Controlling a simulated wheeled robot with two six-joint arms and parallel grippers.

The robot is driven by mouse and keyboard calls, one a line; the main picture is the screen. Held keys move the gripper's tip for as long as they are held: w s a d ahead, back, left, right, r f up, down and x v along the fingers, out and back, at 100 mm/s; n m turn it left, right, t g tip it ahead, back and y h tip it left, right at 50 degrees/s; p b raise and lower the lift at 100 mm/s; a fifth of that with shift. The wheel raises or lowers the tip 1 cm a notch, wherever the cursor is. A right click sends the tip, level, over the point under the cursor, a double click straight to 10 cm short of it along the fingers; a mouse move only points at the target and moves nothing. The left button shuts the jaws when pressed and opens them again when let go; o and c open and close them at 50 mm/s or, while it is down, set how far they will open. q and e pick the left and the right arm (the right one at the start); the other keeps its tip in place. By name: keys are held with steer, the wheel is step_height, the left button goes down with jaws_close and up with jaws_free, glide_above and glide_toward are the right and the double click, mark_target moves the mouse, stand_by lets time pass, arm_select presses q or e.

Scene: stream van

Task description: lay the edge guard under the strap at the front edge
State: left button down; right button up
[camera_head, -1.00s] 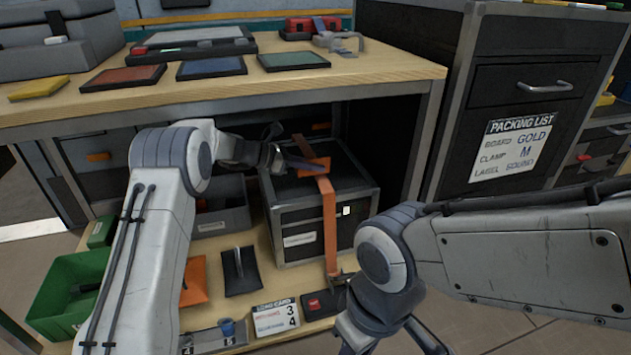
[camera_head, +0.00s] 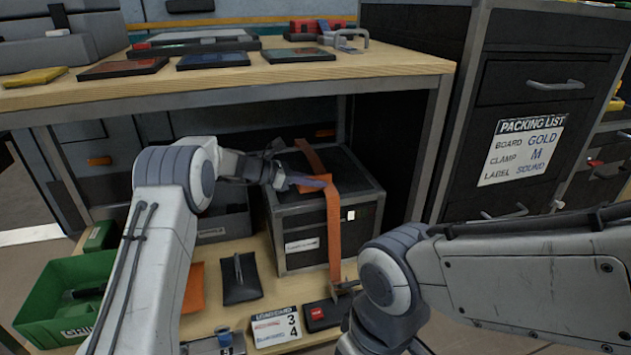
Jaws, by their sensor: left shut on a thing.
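A dark case (camera_head: 312,235) stands on the lower shelf. An orange strap (camera_head: 334,240) crosses its lid and hangs down its front to a metal fitting (camera_head: 345,287). My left gripper (camera_head: 300,182) is at the lid's front edge, close beside the strap. It is shut on a small orange piece (camera_head: 311,189), seemingly the edge guard. The gripper hides most of this piece, and its orange blends with the strap. I cannot tell whether it lies under the strap. My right gripper (camera_head: 408,346) is low in front, mostly cut off or hidden by its arm.
The tabletop (camera_head: 400,68) overhangs the case. A green bin (camera_head: 50,310), a black flap-like piece (camera_head: 240,280), a load card (camera_head: 276,327) and a black box with a red button (camera_head: 322,313) are on the shelf. A drawer cabinet (camera_head: 520,85) stands at right.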

arm_select(q)
steer(key=shift+f, duration=0.35)
steer(key=c, duration=1)
jaws_free()
steer(key=shift+r, duration=0.5)
steer(key=p+v, duration=0.2)
steer(key=v, duration=0.1)
steer(key=p+v, duration=0.3)
steer(key=v, duration=0.1)
steer(key=p+v, duration=0.2)
steer(key=v, duration=0.2)
steer(key=shift+w+d+r+p, duration=0.1)
steer(key=shift+w+r+p, duration=0.05)
steer(key=shift+r+p, duration=0.2)
steer(key=shift+s+a, duration=0.25)
steer(key=shift+a, duration=0.3)
